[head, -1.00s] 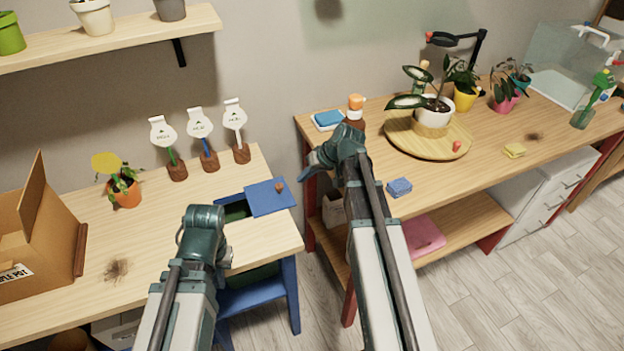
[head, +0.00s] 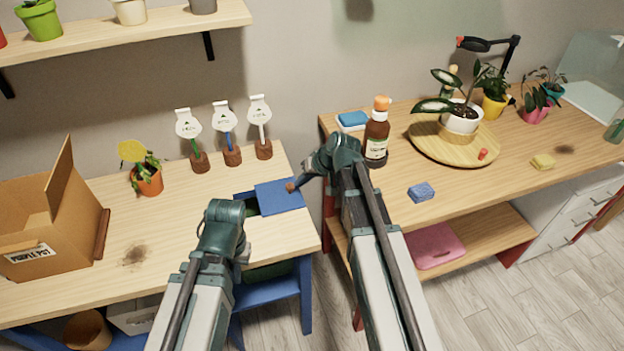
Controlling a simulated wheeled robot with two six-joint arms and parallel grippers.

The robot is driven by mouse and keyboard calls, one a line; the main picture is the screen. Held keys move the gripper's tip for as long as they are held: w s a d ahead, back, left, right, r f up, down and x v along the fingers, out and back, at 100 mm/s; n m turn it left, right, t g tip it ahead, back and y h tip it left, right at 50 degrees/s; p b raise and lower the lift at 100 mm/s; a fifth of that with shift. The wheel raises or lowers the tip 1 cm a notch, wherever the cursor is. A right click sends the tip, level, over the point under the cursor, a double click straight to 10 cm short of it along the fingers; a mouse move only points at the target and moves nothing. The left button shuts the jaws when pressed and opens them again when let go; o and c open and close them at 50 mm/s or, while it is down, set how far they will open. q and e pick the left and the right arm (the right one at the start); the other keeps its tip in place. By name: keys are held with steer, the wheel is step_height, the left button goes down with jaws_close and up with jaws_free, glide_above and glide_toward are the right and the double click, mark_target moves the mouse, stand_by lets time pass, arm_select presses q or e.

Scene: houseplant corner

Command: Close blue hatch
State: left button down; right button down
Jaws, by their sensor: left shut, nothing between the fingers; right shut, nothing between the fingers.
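The blue hatch (head: 278,199) is a flat sliding panel at the right end of the left wooden table. A brown knob (head: 290,187) stands on it. A dark opening (head: 247,203) shows uncovered at the panel's left side, so the hatch is partly open. My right gripper (head: 299,184) is shut, with its tip at the right side of the knob; it looks in contact, but I cannot be certain. My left gripper (head: 243,253) is shut and empty near the table's front edge, in front of the opening, and is partly hidden by its own arm.
Three plant labels on brown stands (head: 232,156), a potted flower (head: 148,180) and a cardboard box (head: 45,225) stand on the left table. A brown bottle (head: 376,140) and a blue sponge (head: 421,192) are on the right table, past a gap.

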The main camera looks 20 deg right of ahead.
glide_above(274, 200)
steer(key=shift+d, duration=0.2)
steer(key=shift+a, duration=0.25)
arm_select(q)
steer(key=shift+d, duration=0.1)
